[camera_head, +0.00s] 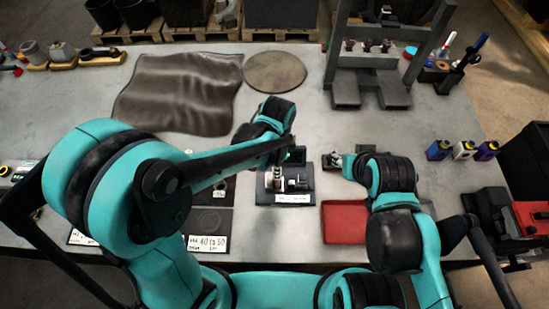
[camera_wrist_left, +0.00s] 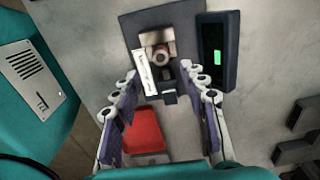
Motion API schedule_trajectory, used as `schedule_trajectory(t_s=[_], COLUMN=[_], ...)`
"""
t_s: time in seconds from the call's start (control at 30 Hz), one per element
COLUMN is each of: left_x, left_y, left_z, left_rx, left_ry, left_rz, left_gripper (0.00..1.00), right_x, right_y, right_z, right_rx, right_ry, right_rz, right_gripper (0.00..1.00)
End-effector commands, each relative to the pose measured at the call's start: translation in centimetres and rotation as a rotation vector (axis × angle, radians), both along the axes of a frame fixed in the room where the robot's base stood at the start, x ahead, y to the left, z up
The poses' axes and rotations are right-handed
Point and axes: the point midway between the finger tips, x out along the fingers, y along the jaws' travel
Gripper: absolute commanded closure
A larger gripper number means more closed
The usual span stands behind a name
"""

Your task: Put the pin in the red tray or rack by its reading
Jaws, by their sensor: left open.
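A dark fixture (camera_head: 304,181) with a white label (camera_head: 293,198) stands mid-table and holds small metal parts. In the left wrist view a metal block on it carries a round, pin-like end (camera_wrist_left: 160,56); I cannot tell if that is the pin. A black box with a lit green display (camera_wrist_left: 217,57) stands beside the fixture. My left gripper (camera_wrist_left: 168,90) is open and empty, its fingers pointing at the fixture. The red tray (camera_head: 344,222) lies right of the fixture and looks empty. My right gripper (camera_head: 337,160) is above the table, its jaw state unclear.
Dark labelled plates (camera_head: 210,222) lie left of the fixture, partly hidden by my left arm. A press frame (camera_head: 370,60) stands at the back. Small bottles (camera_head: 463,150) and a red-and-black machine (camera_head: 515,220) are on the right. A brown mat (camera_head: 180,90) lies back left.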

Motion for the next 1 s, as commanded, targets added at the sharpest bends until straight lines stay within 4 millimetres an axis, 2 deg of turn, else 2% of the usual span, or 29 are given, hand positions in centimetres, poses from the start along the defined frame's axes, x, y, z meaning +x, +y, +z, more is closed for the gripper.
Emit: schedule_trajectory(t_s=[0.6,0.8,1.0], left_x=[0.1,0.1,0.1], left_y=[0.1,0.1,0.1], left_z=[-7.3,-8.5,-8.4], left_rx=[-0.001,-0.001,-0.001], left_ry=[-0.002,-0.002,-0.002], left_rz=[0.004,0.004,0.004], left_gripper=[0.57,0.57,0.57], right_x=[0.0,0.0,0.0], right_y=[0.0,0.0,0.0], right_z=[-5.9,-7.1,-7.0], right_rx=[0.000,0.000,0.000], right_ry=[0.000,0.000,0.000], right_rz=[0.000,0.000,0.000], right_gripper=[0.60,0.60,0.60])
